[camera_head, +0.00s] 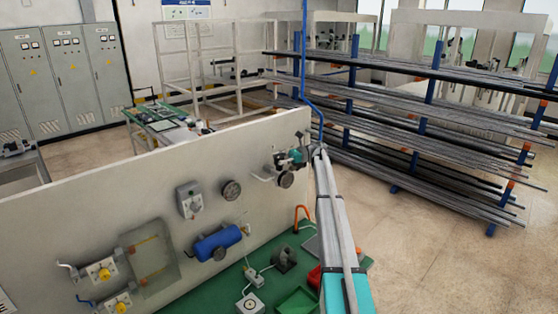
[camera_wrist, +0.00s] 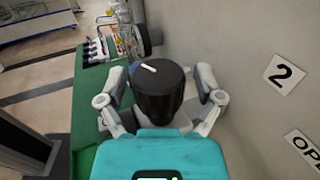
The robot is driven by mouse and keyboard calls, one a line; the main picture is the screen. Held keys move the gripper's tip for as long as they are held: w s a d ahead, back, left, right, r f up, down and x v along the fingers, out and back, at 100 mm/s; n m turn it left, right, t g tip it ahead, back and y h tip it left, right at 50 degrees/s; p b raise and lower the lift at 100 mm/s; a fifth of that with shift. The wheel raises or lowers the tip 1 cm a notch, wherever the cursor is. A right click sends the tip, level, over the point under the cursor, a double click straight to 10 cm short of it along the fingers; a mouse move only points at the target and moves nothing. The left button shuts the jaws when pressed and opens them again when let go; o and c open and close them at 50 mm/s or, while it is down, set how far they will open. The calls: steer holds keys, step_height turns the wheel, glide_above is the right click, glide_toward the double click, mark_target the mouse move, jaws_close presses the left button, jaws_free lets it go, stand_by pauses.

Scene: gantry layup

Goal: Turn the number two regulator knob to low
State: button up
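In the wrist view, a black regulator knob (camera_wrist: 158,92) with a short white mark on its top, near the far left edge, stands out by the pale wall panel. A white card with a "2" (camera_wrist: 284,74) is on the panel to its right. My gripper (camera_wrist: 162,80) is open, with one finger on each side of the knob; whether either finger touches it I cannot tell. In the head view, my gripper (camera_head: 291,157) is at the panel's far right end, and the knob there is too small and covered to make out.
A round gauge (camera_head: 286,180) sits just below my gripper.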

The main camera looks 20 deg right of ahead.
steer(key=shift+s+t, duration=0.15)
steer(key=shift+t, duration=0.15)
stand_by(0.4)
steer(key=shift+s+m+t, duration=0.1)
steer(key=shift+m+t, duration=0.8)
steer(key=shift+t, duration=0.2)
steer(key=shift+m+t+h, duration=0.65)
steer(key=shift+m+t, duration=0.35)
steer(key=shift+t, duration=0.45)
steer(key=shift+m+t+h, duration=0.65)
steer(key=shift+m+t, duration=0.35)
steer(key=shift+t, duration=0.45)
steer(key=shift+m+t+h, duration=3.3)
steer(key=shift+t+h, duration=0.2)
steer(key=shift+h, duration=0.3)
steer(key=shift+m+t+h, duration=0.45)
steer(key=shift+m+h, duration=1.15)
steer(key=shift+h, duration=0.8)
steer(key=shift+m+t+h, duration=0.45)
steer(key=shift+m+h, duration=1.15)
steer(key=shift+h, duration=0.8)
steer(key=shift+w+m+g+h, duration=0.1)
steer(key=shift+m+g+h, duration=0.8)
steer(key=shift+m+h, duration=1)
steer(key=shift+w+m+g+h, duration=0.1)
steer(key=shift+m+g+h, duration=0.95)
steer(key=shift+h, duration=1.55)
steer(key=v, duration=1.3)
steer(key=shift+s+f, duration=0.2)
steer(key=shift+s, duration=0.2)
